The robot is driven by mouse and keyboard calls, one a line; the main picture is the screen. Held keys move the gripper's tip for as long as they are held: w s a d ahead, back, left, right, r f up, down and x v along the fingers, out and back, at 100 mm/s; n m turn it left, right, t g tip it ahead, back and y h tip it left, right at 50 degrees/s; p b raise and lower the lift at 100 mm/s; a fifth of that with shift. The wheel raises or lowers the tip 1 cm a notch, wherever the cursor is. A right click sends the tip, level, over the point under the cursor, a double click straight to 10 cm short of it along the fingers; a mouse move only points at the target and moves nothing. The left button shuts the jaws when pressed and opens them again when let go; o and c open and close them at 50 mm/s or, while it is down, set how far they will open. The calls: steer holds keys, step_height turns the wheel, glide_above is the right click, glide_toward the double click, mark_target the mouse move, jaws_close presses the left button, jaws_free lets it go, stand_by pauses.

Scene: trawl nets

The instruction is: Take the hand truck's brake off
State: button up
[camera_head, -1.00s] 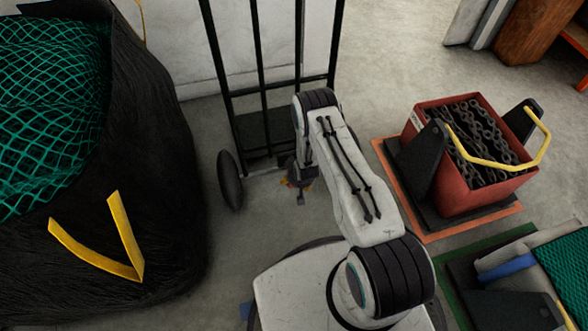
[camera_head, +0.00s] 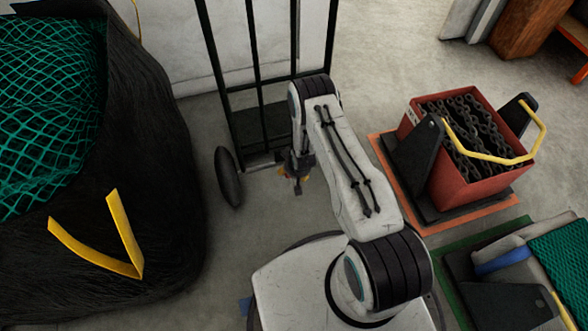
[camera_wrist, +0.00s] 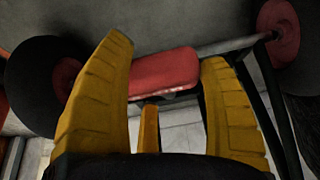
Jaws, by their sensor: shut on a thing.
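The hand truck (camera_head: 262,120) stands upright by the wall, a black frame with a dark wheel (camera_head: 228,178) at its lower left. In the wrist view its wheel (camera_wrist: 28,85) is at the left and its grey axle (camera_wrist: 225,43) runs to the right. A red brake pedal (camera_wrist: 165,72) sits by the axle, between my yellow fingertips. My gripper (camera_wrist: 168,70) is shut on this pedal. In the head view my gripper (camera_head: 292,178) is small and low at the truck's base, and the pedal is too hidden to make out. Whether the brake is on or off cannot be told.
A large black bag (camera_head: 150,230) with green netting stands at the left. A red crate of chain (camera_head: 465,185) sits in a black cradle on an orange-edged mat at the right. Another cradle (camera_head: 505,305) is at the lower right.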

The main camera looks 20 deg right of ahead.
steer(key=shift+w+d+r, duration=0.1)
steer(key=shift+w+d, duration=0.05)
steer(key=shift+d, duration=0.1)
stand_by(0.3)
steer(key=o, duration=1.1)
steer(key=shift+d, duration=0.1)
steer(key=shift+o, duration=1.3)
steer(key=shift+a, duration=0.2)
steer(key=v, duration=1.2)
